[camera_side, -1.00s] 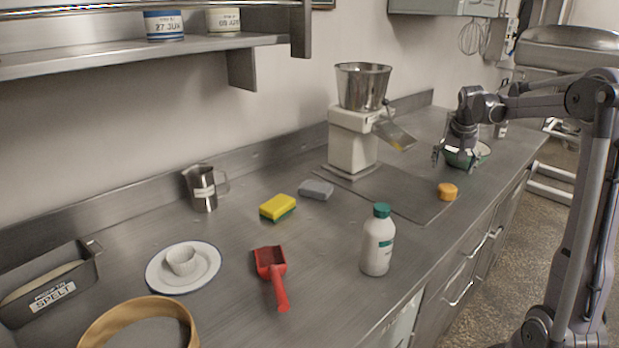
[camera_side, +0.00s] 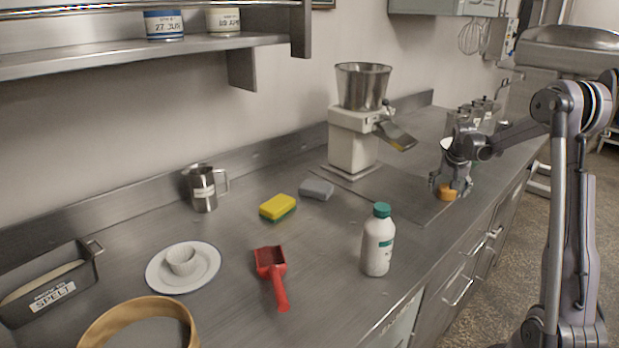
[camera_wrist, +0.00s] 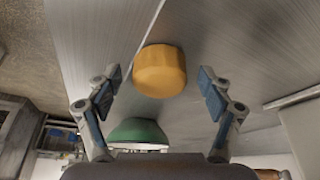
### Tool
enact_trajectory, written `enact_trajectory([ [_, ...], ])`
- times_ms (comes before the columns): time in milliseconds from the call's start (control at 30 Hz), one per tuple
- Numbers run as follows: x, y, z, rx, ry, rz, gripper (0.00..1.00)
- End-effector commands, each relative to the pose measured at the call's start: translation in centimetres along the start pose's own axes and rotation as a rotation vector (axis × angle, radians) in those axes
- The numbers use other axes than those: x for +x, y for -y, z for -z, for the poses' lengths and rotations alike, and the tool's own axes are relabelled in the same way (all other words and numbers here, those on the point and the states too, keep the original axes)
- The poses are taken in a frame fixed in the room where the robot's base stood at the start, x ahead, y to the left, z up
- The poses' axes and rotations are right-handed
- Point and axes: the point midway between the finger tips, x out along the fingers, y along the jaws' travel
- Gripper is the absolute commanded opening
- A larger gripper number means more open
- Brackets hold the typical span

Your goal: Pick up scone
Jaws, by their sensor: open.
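The scone (camera_side: 446,193) is a small round orange-brown piece on the steel worktop, near its front edge on the right in the side view. My gripper (camera_side: 451,192) is open and low over the worktop at the scone, its fingers on either side of it in that view. In the wrist view the scone (camera_wrist: 160,71) lies ahead of the fingertips and between their lines. The open gripper (camera_wrist: 164,85) shows there with a clear gap on each side of the scone. I see no finger contact.
A green-outside bowl (camera_wrist: 139,131) shows close by in the wrist view. A white machine with a steel hopper (camera_side: 353,140) stands behind and left of the scone. A white bottle with a green cap (camera_side: 377,248) stands nearer the camera. The worktop between bottle and scone is clear.

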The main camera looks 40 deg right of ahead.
Motion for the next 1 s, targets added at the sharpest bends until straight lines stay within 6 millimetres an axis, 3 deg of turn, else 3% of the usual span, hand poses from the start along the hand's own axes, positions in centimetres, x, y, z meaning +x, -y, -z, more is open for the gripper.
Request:
enact_trajectory([
  [200, 0.1, 0.0, 0.0, 0.000, 0.000, 0.000, 0.80],
  [400, 0.1, 0.0, 0.0, 0.000, 0.000, 0.000, 0.23],
  [767, -0.1, 0.0, 0.0, 0.000, 0.000, 0.000, 0.22],
  [1000, -1.6, 0.0, 0.6, 0.000, 0.000, 0.000, 0.22],
])
